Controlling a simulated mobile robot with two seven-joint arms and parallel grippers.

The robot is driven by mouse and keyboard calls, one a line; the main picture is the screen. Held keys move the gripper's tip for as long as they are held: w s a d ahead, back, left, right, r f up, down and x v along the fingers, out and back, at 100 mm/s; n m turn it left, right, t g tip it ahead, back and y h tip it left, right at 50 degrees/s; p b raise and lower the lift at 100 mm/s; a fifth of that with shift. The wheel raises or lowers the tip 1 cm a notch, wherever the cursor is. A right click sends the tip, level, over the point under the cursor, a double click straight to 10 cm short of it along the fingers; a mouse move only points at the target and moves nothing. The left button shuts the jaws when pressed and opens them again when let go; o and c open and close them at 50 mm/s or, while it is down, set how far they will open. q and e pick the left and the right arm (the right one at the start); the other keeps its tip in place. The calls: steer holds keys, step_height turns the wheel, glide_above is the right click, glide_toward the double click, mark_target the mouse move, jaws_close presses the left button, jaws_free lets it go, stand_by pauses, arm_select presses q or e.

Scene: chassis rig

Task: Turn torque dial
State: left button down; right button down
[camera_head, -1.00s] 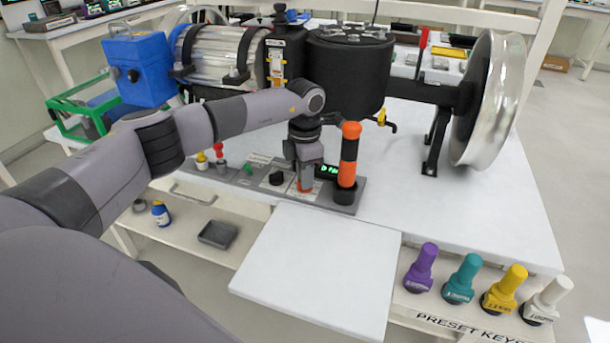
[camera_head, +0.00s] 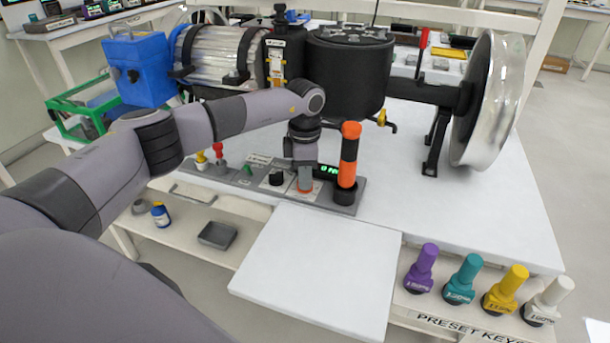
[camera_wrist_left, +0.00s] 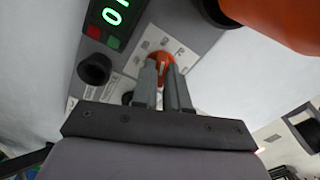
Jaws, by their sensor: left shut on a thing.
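The torque dial (camera_wrist_left: 162,58) is a small orange-red knob on a pale marked plate of the grey control panel (camera_head: 230,178). In the head view, only a bit of its orange (camera_head: 305,189) shows below my gripper. My left gripper (camera_wrist_left: 166,72) points down at the panel, with its two fingers closed on the dial. The fingers hide much of the knob. A green digital display (camera_wrist_left: 116,12) sits beside it, with its digits partly cut off. My right gripper is not in view.
An orange-and-black upright handle (camera_head: 349,155) stands close right of my left gripper. A black knob (camera_head: 276,177) is on its left. A black drum (camera_head: 347,75) and a silver wheel (camera_head: 490,100) stand behind. Several coloured preset keys (camera_head: 463,280) stand at front right.

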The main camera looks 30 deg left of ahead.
arm_select(q)
steer(key=c, duration=1.1)
jaws_free()
steer(key=shift+r, duration=3.6)
